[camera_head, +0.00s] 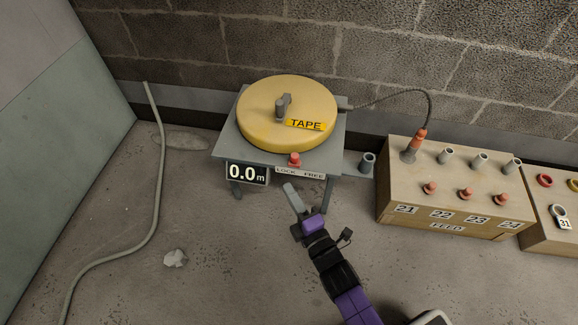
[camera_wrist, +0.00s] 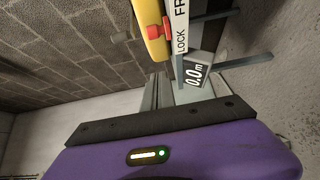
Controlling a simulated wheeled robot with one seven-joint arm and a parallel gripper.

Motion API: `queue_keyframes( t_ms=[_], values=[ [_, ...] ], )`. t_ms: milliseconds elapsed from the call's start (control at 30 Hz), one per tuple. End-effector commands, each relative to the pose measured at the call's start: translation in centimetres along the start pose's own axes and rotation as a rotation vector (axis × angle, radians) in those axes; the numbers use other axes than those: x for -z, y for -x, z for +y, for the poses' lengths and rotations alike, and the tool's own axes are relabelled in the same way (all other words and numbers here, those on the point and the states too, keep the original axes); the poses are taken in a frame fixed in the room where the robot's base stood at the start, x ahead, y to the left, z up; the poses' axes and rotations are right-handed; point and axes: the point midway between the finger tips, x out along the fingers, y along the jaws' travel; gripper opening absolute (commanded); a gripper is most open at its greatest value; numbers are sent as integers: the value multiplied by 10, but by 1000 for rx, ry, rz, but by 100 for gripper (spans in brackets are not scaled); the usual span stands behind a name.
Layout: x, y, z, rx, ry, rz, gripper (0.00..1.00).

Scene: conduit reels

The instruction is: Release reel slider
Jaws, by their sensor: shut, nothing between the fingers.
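The reel slider is a red knob (camera_head: 294,159) on the front edge of the reel's grey stand, just above a LOCK FREE label (camera_head: 300,173). It stands near the LOCK end of the label. In the wrist view the red knob (camera_wrist: 158,31) shows beside the label (camera_wrist: 181,30). The yellow TAPE reel (camera_head: 285,105) lies flat on the stand (camera_head: 225,145). My gripper (camera_head: 290,188) is shut and empty, in front of and below the stand's front edge, apart from the knob. Its fingers (camera_wrist: 160,88) also show in the wrist view.
A display (camera_head: 246,174) reading 0.0 m hangs left of the label. A grey tape runs from the reel to an orange plug (camera_head: 417,140) on the FEED box (camera_head: 455,228) at right. A grey hose (camera_head: 155,180) lies at left. A stone (camera_head: 175,258) lies on the open floor.

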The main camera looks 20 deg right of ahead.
Motion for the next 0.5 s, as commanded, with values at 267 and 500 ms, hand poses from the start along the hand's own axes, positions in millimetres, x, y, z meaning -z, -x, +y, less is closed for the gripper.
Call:
queue_keyframes(
  t_ms=[267,500],
  values=[
    [0,-31,-2,-4,-1,0,0],
    [-1,-74,-3,-3,-1,-1,0]
  ],
)
